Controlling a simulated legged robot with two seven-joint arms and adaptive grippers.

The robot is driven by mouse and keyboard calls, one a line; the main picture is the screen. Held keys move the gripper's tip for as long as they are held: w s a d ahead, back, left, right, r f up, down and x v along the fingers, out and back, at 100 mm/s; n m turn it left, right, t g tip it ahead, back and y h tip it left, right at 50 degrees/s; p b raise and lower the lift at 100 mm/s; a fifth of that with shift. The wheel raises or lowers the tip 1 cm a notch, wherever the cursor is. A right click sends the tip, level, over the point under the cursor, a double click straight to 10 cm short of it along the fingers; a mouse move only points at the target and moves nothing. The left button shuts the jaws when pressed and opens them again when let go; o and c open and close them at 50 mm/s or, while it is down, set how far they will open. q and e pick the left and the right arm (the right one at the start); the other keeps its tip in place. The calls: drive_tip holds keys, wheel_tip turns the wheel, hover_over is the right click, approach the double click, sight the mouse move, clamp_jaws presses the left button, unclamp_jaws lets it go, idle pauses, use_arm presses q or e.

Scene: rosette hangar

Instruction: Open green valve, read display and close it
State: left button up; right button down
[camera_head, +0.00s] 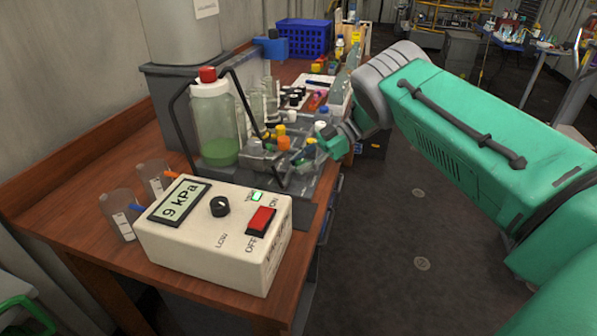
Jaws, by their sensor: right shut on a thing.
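A white box with a display (180,203) stands at the front of the wooden bench. Its display reads 9 kPa. My right gripper (331,143) reaches in from the right to the right end of this row. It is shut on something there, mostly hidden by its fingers. I cannot make out a separate green valve cap. My left gripper is not in view.
A red-capped bottle (214,120) with green liquid stands behind the box. Two clear beakers (120,213) stand left of the box. A blue crate (304,38) is at the back of the bench. The floor right of the bench is clear.

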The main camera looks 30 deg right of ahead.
drive_tip(key=shift+d+f+n+g+b, duration=0.2)
drive_tip(key=shift+n+g+b, duration=0.1)
drive_tip(key=shift+g+b, duration=0.1)
drive_tip(key=shift+r, duration=0.15)
drive_tip(key=c, duration=1.2)
unclamp_jaws()
drive_tip(key=shift+d, duration=0.25)
drive_tip(key=shift+d, duration=0.1)
drive_tip(key=shift+d+r, duration=0.15)
drive_tip(key=shift+d, duration=0.15)
drive_tip(key=v, duration=0.7)
drive_tip(key=f+v, duration=0.1)
drive_tip(key=v, duration=0.2)
drive_tip(key=shift+w+d+r, duration=0.1)
drive_tip(key=shift+w+d, duration=0.15)
drive_tip(key=shift+d, duration=0.35)
drive_tip(key=shift+d+r, duration=0.1)
drive_tip(key=shift+d, duration=0.05)
drive_tip(key=shift+r, duration=0.2)
